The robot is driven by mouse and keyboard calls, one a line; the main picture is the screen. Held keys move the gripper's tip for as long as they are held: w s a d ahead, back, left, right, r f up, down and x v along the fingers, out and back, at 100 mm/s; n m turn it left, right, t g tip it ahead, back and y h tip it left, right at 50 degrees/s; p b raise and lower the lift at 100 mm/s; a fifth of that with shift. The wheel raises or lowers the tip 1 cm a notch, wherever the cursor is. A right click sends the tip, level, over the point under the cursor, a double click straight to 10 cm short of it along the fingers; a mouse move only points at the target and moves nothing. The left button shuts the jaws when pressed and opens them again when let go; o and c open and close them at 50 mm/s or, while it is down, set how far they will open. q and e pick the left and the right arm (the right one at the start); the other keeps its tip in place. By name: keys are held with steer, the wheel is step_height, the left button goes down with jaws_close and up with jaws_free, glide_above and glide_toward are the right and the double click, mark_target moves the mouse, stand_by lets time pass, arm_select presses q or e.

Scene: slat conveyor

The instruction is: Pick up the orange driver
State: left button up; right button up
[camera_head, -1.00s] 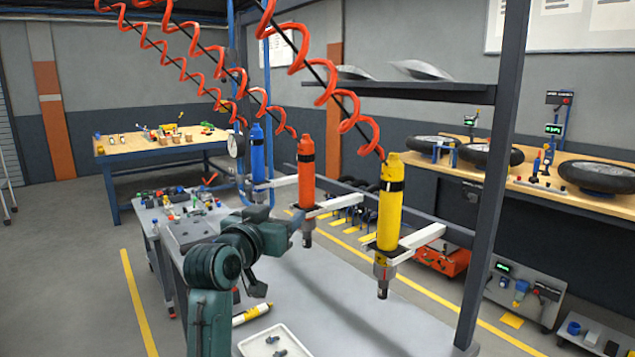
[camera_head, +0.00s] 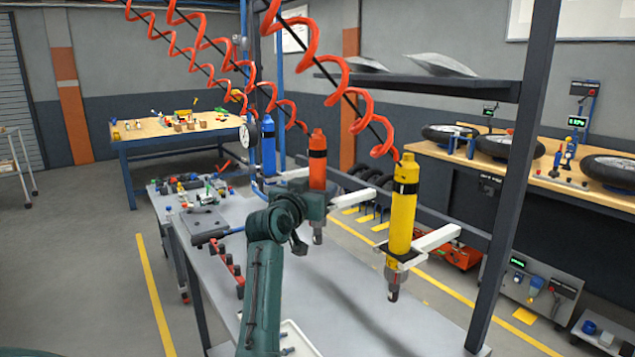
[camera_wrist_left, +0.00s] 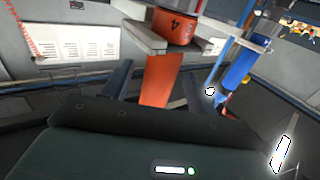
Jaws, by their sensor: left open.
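The orange driver (camera_head: 317,172) hangs upright from a red coiled hose, in a white holder between the blue driver (camera_head: 268,150) and the yellow driver (camera_head: 402,210). My left gripper (camera_head: 318,202) is at its lower body in the head view and hides part of it; the metal tip shows below. In the left wrist view the orange driver (camera_wrist_left: 160,82) appears between the two spread dark fingers of my left gripper (camera_wrist_left: 158,80), with a grey holder across it. The fingers are open; I cannot tell whether they touch it. My right gripper is not in view.
The yellow driver's white holder arm (camera_head: 437,238) and a dark upright post (camera_head: 515,180) stand to the right. A grey worktop (camera_head: 350,310) lies below, with a white tray (camera_head: 300,340) partly behind my arm. The blue driver (camera_wrist_left: 240,65) hangs close by in the wrist view.

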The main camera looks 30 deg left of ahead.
mark_target(321, 184)
arm_select(q)
steer(key=shift+w+a+f, duration=0.1)
steer(key=shift+w+a, duration=0.05)
steer(key=shift+w, duration=0.75)
steer(key=shift+w+a+f, duration=0.1)
steer(key=shift+w+a, duration=0.05)
steer(key=shift+w, duration=0.7)
steer(key=shift+c, duration=0.4)
jaws_close()
steer(key=shift+r, duration=0.2)
